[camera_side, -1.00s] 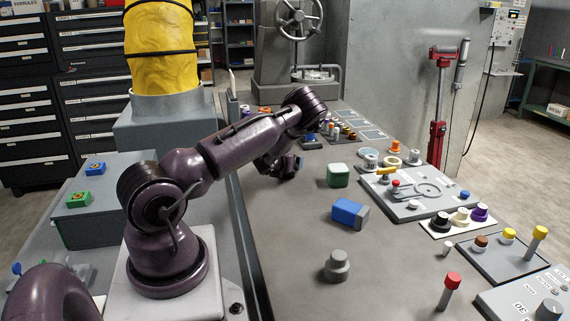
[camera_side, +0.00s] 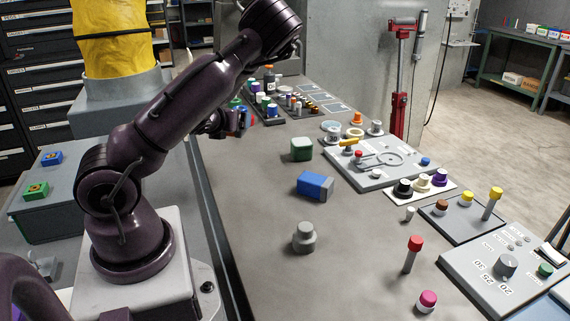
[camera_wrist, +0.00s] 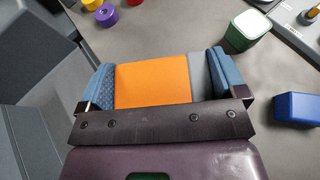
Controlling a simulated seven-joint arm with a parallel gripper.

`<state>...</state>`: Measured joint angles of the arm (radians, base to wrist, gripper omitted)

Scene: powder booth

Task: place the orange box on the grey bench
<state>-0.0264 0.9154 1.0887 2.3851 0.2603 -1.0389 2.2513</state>
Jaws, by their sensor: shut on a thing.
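The orange box (camera_wrist: 153,85), with a grey end on its right, is between the blue pads of my gripper (camera_wrist: 161,80) in the wrist view. The pads press on both its ends. In the side view my gripper (camera_side: 238,121) hangs above the far left part of the grey bench (camera_side: 260,205); the box is mostly hidden there by the arm and gripper. The wrist view shows grey bench top (camera_wrist: 170,35) beyond the held box. I cannot tell the exact height of the box above it.
A green box (camera_side: 301,149), a blue box (camera_side: 315,185) and a grey knob (camera_side: 304,237) stand on the bench. Panels with knobs (camera_side: 375,162) line its right side. Small bottles (camera_side: 268,105) stand at the back. The bench's front middle is clear.

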